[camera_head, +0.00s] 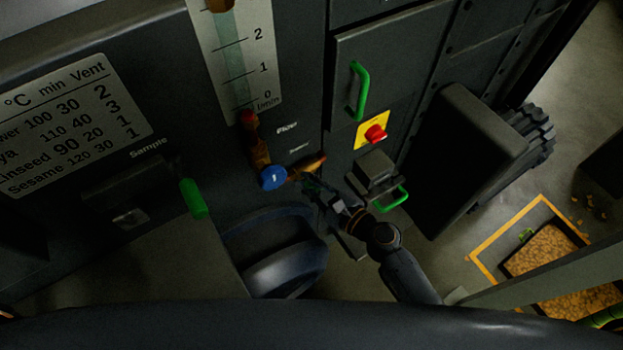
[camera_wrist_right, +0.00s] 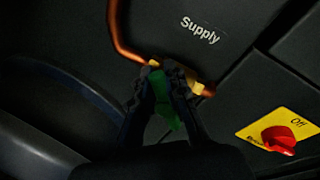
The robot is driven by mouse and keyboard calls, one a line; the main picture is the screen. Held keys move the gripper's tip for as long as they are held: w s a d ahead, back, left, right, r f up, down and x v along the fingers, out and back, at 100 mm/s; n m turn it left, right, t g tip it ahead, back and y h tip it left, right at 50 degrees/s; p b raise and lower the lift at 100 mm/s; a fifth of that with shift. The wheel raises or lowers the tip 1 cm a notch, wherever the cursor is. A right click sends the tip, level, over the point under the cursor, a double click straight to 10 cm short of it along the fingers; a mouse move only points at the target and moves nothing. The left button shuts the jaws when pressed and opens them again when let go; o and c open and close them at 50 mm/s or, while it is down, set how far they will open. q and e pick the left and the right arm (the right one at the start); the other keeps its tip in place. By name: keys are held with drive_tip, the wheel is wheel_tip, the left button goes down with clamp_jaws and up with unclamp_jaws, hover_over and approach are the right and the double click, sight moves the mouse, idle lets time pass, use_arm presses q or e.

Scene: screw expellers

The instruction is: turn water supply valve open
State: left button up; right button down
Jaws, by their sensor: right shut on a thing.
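The water supply valve shows in the right wrist view as a brass body (camera_wrist_right: 196,87) on a copper pipe, below the label "Supply". A green piece (camera_wrist_right: 161,92), which looks like its handle, sits between the fingers of my right gripper (camera_wrist_right: 165,80). The gripper is shut on this green handle, and its fingers hide part of the valve. In the head view my right gripper (camera_head: 312,184) reaches the copper pipework (camera_head: 308,169) just right of a round blue knob (camera_head: 272,178). The green handle cannot be made out there. My left gripper is not in view.
A red switch (camera_head: 375,134) on a yellow plate is up and right of the gripper. Green door handles (camera_head: 359,90) and (camera_head: 392,199) stick out nearby. A flow gauge (camera_head: 236,55) stands above the pipe. A dark rounded housing (camera_head: 275,250) lies below.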

drive_tip(key=n, duration=0.2)
drive_tip(key=f+n+h+p, duration=0.1)
drive_tip(key=shift+s+a+n, duration=0.25)
drive_tip(key=shift+a+n, duration=0.05)
drive_tip(key=shift+n, duration=0.1)
drive_tip(key=shift+a+f+n+t+h+p, duration=0.1)
drive_tip(key=shift+f+n+t+h+p, duration=0.2)
drive_tip(key=shift+n, duration=0.35)
drive_tip(key=shift+d+f+n+t+h+p, duration=0.1)
drive_tip(key=shift+n+h, duration=0.25)
drive_tip(key=shift+n, duration=0.35)
drive_tip(key=shift+a+f+n+t+h+p, duration=0.1)
drive_tip(key=shift+f+n+h+p, duration=0.2)
drive_tip(key=shift+n, duration=0.35)
drive_tip(key=shift+s, duration=0.1)
drive_tip(key=c, duration=1.4)
unclamp_jaws()
drive_tip(key=shift+o, duration=0.3)
drive_tip(key=shift+r, duration=0.1)
drive_tip(key=v, duration=1.2)
